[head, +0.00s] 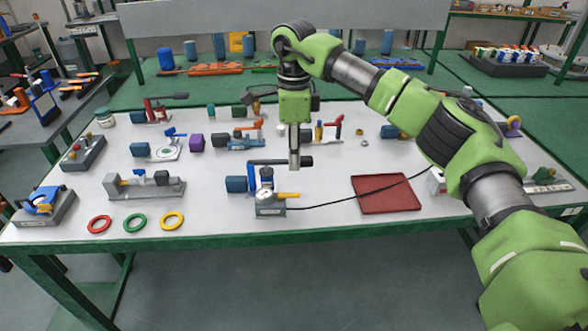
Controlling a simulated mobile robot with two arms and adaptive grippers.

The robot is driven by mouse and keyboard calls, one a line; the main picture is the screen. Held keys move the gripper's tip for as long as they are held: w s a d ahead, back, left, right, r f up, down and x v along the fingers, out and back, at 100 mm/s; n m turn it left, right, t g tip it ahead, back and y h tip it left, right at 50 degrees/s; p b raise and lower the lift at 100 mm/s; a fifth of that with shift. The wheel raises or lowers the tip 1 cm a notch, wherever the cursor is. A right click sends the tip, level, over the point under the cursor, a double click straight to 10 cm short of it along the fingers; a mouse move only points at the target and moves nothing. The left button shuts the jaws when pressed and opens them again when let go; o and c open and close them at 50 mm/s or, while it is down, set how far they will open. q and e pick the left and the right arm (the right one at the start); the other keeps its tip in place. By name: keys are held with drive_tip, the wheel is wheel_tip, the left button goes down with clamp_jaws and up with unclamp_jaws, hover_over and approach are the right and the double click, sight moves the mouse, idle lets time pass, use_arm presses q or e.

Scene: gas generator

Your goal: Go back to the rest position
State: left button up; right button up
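My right arm comes in from the right, green with dark joints, and reaches over the table (330,222). My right gripper (294,160) points straight down above the middle of the table, just behind and above a small grey device with blue and yellow parts (270,205). Its fingers look close together, but the view is too small and edge-on to tell whether they are open or shut. I see nothing clearly held. My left gripper and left arm are not in view.
A red tray (386,194) lies at the right, with a black cable crossing it. Red (99,224), green (135,223) and yellow (172,221) rings lie at the front left. A grey vise-like fixture (147,187) stands behind them. Several tools and valves fill the back.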

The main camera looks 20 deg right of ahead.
drive_tip(key=shift+r, duration=0.6)
